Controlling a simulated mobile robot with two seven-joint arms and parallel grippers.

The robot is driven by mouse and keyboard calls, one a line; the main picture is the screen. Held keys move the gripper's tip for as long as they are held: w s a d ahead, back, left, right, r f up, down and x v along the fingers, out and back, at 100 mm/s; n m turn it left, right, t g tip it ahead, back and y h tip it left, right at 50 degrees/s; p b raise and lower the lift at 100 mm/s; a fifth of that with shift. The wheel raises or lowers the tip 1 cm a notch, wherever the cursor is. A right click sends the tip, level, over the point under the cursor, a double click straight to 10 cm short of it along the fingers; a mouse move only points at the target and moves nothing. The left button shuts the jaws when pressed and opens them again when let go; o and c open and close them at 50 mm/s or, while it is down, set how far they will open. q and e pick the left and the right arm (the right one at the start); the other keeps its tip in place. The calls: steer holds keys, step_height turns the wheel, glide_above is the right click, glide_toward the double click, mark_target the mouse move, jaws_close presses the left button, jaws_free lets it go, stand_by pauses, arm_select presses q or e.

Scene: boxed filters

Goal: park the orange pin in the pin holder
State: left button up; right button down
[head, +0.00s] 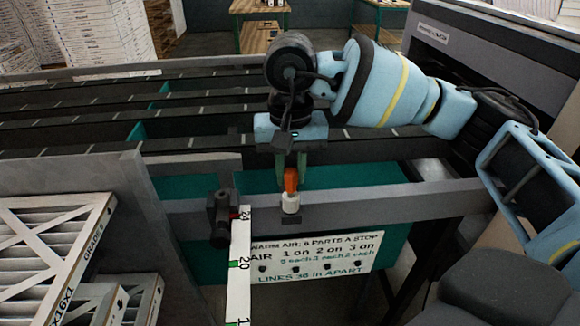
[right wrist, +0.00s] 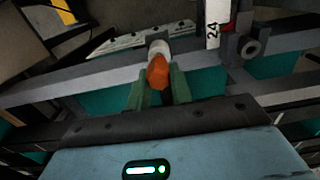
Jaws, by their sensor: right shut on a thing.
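The orange pin (head: 291,180) is upright between the green fingers of my right gripper (head: 291,178), which is shut on it. Directly below it, a small white cup-shaped pin holder (head: 291,204) sits on a dark bracket at the grey front rail. The pin's lower end meets the holder's top in the head view; how deep it sits inside is hidden. In the right wrist view the pin (right wrist: 158,72) shows between the fingers (right wrist: 159,88), with the white holder (right wrist: 158,47) just beyond it. My left gripper is in neither view.
The grey front rail (head: 385,193) carries a dark clamp-like fitting (head: 221,218) and a white numbered scale (head: 239,265) left of the holder. A lettered sign (head: 315,252) hangs below. Framed filters (head: 45,255) stand at lower left; a dark machine housing (head: 500,60) is at right.

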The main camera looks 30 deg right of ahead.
mark_target(291, 169)
steer(key=shift+f+b, duration=0.35)
steer(key=shift+f, duration=0.4)
steer(key=c, duration=1.2)
jaws_free()
steer(key=shift+o, duration=0.2)
step_height(291, 169, up, 7)
steer(key=shift+r, duration=0.5)
steer(key=shift+f, duration=0.1)
